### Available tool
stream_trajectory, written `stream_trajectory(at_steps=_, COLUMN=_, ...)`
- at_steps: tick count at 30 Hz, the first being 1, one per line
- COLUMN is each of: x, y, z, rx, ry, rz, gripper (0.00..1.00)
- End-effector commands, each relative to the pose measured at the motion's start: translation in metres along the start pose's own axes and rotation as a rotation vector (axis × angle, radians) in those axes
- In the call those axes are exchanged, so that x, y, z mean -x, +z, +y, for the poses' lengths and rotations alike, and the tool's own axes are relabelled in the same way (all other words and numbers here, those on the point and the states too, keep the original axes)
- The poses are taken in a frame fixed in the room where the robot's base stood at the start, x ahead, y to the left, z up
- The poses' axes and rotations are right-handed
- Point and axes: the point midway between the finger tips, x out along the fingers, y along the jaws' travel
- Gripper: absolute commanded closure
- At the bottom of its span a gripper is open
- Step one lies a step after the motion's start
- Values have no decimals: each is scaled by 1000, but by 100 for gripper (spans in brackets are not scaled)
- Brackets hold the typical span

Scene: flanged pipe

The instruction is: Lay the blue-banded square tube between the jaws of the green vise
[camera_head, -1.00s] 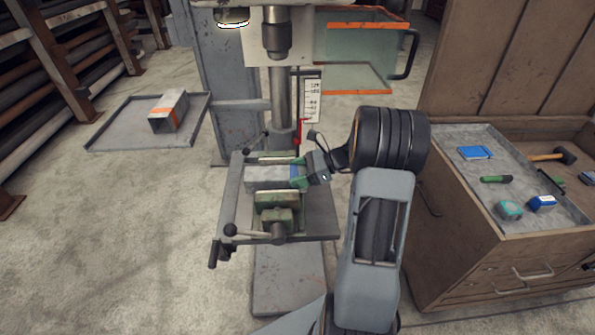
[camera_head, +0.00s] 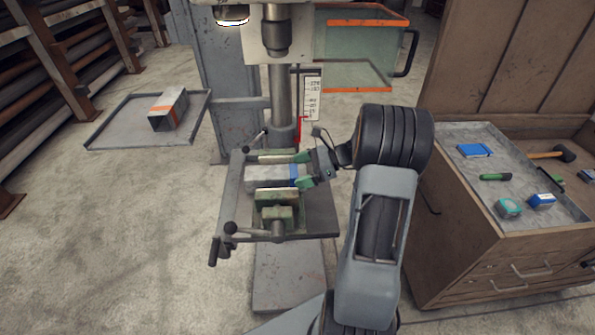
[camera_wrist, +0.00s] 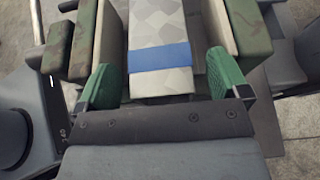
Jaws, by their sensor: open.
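The blue-banded square tube (camera_head: 268,176) lies lengthwise between the jaws of the green vise (camera_head: 277,214) on the drill press table. Its blue band (camera_wrist: 160,57) faces up near the end closest to my gripper. In the wrist view the tube sits between the two vise jaws (camera_wrist: 244,28), with a gap visible on each side. My gripper (camera_head: 308,170) is open at the tube's right end. In the wrist view its green fingers (camera_wrist: 163,82) stand on either side of the tube, apart from it. The tube's underside is hidden.
The drill press column (camera_head: 283,100) rises behind the vise. A wooden cabinet (camera_head: 470,245) with tools on top stands at right. A vise handle (camera_head: 215,248) sticks out at front left.

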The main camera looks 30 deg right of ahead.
Motion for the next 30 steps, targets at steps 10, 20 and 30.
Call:
stream_trajectory(at_steps=10, x=72, y=1, z=0, rx=1, ry=-5, rz=0, gripper=7)
stream_trajectory(at_steps=20, x=116, y=0, z=0, rx=1, ry=-1, rz=-1, gripper=7)
stream_trajectory(at_steps=30, x=125, y=1, z=0, rx=1, ry=0, rz=-2, gripper=7)
